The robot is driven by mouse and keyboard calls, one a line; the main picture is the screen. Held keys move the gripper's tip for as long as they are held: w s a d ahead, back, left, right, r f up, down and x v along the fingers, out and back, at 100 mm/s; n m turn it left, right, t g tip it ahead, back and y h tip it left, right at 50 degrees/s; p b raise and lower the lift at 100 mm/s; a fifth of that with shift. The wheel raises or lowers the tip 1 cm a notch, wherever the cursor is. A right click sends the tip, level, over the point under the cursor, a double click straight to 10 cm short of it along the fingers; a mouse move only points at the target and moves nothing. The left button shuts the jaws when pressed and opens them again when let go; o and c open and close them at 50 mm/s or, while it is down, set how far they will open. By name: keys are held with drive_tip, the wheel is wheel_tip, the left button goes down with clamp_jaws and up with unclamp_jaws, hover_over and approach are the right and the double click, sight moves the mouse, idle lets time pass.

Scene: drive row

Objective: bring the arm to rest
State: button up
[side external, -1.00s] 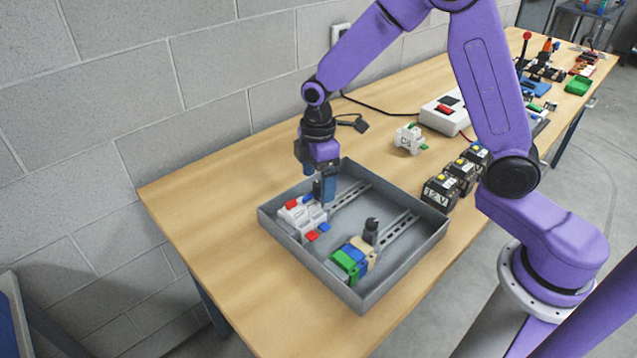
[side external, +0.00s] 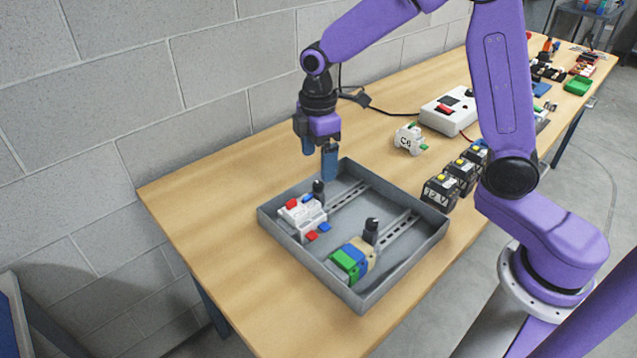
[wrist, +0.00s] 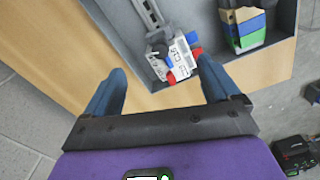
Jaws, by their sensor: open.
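My gripper (side external: 319,163) is open and empty, in the air above the back left part of the grey tray. In the wrist view its two blue fingers (wrist: 160,88) stand wide apart, with nothing between them. Below it, a white module with red and blue parts (side external: 302,215) sits on a rail in the grey tray (side external: 408,262); it also shows in the wrist view (wrist: 176,62), beyond the fingertips. My gripper does not touch it.
A green, blue and tan block group (side external: 352,258) sits on the tray's second rail. Black 12 V batteries (side external: 461,176), a white module marked C6 (side external: 409,140) and a white switch box (side external: 448,108) stand right of the tray. The table's left end is clear.

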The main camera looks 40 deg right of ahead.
drive_tip(key=shift+r, duration=0.7)
drive_tip(key=shift+s+a, duration=0.1)
drive_tip(key=shift+s, duration=0.2)
drive_tip(key=s+d+r+m, duration=0.1)
drive_tip(key=s+d, duration=0.2)
drive_tip(key=s, duration=1)
drive_tip(key=s+d+r, duration=0.1)
drive_tip(key=s+d, duration=0.1)
drive_tip(key=s, duration=1.2)
drive_tip(key=shift+s+d+m, duration=0.3)
drive_tip(key=shift+d+m, duration=0.1)
